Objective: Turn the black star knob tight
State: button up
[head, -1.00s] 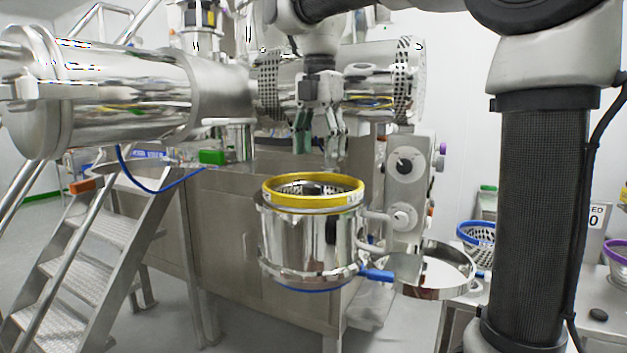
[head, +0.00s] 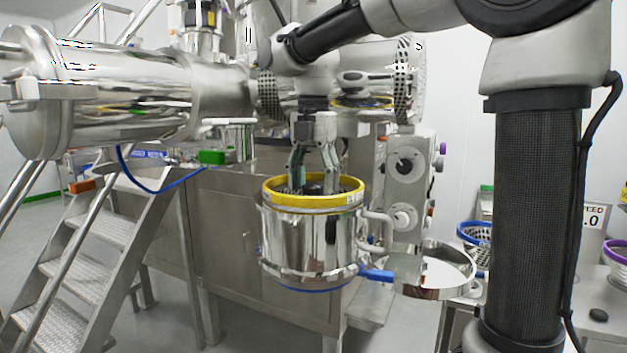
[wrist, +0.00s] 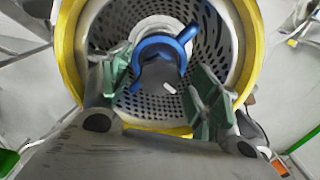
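A dark, black-looking knob (wrist: 158,76) sits at the centre of a round perforated sieve basket (wrist: 215,50), in front of a blue curved part (wrist: 160,45). In the head view the knob (head: 314,189) shows only as a dark shape inside the yellow rim (head: 312,203); its star shape is not clear. My gripper (head: 314,184) points down into the basket's opening from above. In the wrist view my gripper (wrist: 160,88) is open, its green-padded fingers on either side of the knob. I see gaps beside the knob, with no clear contact.
The steel housing (head: 310,245) around the basket has a pipe and a blue handle (head: 377,275) at right. A round steel lid (head: 446,270) hangs open beside it. A blue-rimmed basket (head: 474,243) and a small black disc (head: 598,315) are on the right-hand table. Steps (head: 85,265) stand at left.

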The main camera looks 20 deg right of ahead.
jog(key=c, duration=0.9)
jog(key=shift+o, duration=0.2)
